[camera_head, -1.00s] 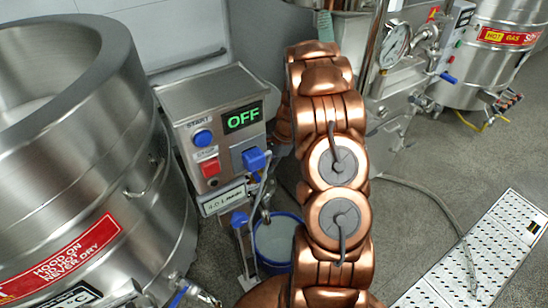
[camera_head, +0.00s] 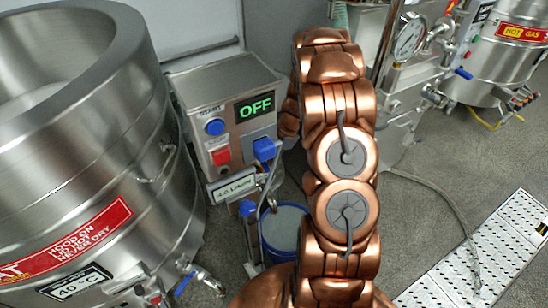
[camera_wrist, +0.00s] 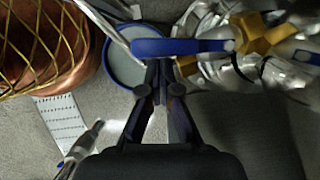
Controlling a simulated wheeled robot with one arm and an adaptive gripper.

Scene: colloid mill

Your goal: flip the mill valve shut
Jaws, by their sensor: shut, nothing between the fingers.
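A blue lever handle (camera_wrist: 180,46) lies crosswise in the wrist view, right at the tips of my gripper (camera_wrist: 160,68). My gripper is shut with nothing between its fingers. Its tips overlap the lower edge of the lever in the picture; I cannot tell whether they touch it. In the head view the mill's steel control box (camera_head: 225,105) shows a green OFF display (camera_head: 255,107). Blue handle-like parts sit at its lower right (camera_head: 264,149) and below it (camera_head: 247,208); I cannot tell which is the lever in the wrist view. My arm hides the gripper there.
A blue-rimmed bucket (camera_head: 286,214) stands on the floor by the mill; it also shows in the wrist view (camera_wrist: 109,76). A large steel kettle (camera_head: 90,150) fills the left. Steel equipment with a gauge (camera_head: 410,38) stands right. A perforated floor plate (camera_head: 490,255) lies at lower right.

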